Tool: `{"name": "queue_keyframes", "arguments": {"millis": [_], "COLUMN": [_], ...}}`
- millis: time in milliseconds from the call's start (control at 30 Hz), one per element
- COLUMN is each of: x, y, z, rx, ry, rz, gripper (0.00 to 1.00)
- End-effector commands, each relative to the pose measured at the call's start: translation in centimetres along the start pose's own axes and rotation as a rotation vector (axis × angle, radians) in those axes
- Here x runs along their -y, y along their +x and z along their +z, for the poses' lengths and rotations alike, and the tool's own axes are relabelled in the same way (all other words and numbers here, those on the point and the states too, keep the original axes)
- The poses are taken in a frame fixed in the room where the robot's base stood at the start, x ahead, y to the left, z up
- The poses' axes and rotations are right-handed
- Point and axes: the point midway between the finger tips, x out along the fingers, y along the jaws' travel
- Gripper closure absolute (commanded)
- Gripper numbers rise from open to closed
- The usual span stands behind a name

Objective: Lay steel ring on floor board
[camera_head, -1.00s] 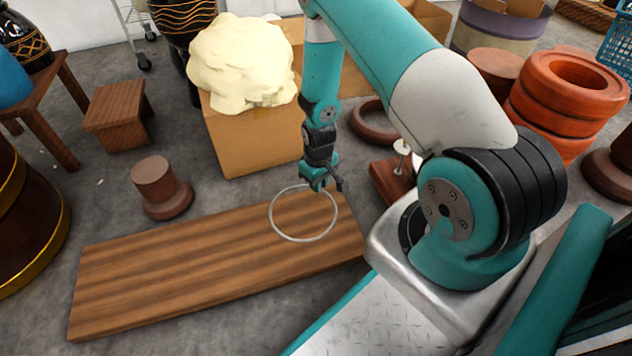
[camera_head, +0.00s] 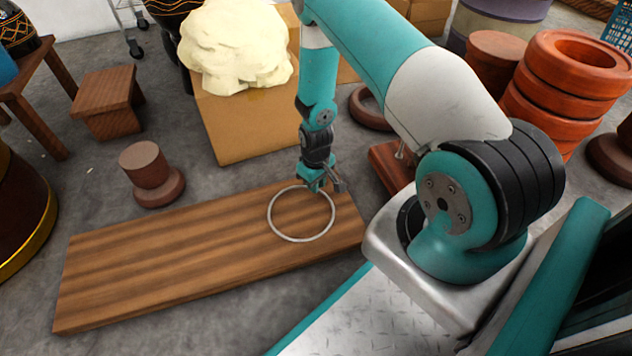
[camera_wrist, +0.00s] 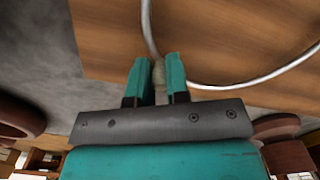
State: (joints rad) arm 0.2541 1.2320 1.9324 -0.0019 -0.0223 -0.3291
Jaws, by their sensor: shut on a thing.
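The steel ring (camera_head: 286,239) is a thin grey hoop over the right part of the wooden floor board (camera_head: 150,266). My gripper (camera_head: 317,184) is shut on the ring's far edge. In the wrist view, the two teal fingers of my gripper (camera_wrist: 157,75) close on a short piece at the ring, and the ring (camera_wrist: 262,80) curves away over the board (camera_wrist: 225,35). The ring looks nearly flat and close to the board. I cannot tell whether it touches. Part of the ring's far edge is hidden by the gripper.
A cardboard box (camera_head: 245,125) with a cream lump (camera_head: 235,45) stands behind the board. A brown spool-shaped piece (camera_head: 150,175) stands behind its left half. Stacked orange rings (camera_head: 565,85) stand at right. The board's left half is bare.

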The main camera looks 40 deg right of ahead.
Motion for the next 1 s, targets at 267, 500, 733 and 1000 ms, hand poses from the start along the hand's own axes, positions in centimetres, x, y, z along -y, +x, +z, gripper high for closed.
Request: {"name": "queue_keyframes", "arguments": {"millis": [267, 500, 733, 1000], "x": [-0.01, 0.0, 0.0, 0.0], "y": [-0.09, 0.24, 0.48, 0.47], "z": [-0.03, 0.01, 0.0, -0.01], "rx": [-0.001, 0.0, 0.0, 0.0], "ry": [0.0, 0.0, 0.0, 0.0], "rz": [0.0, 0.0, 0.0, 0.0], "gripper": [1.0, 1.0, 1.0, 0.59]}}
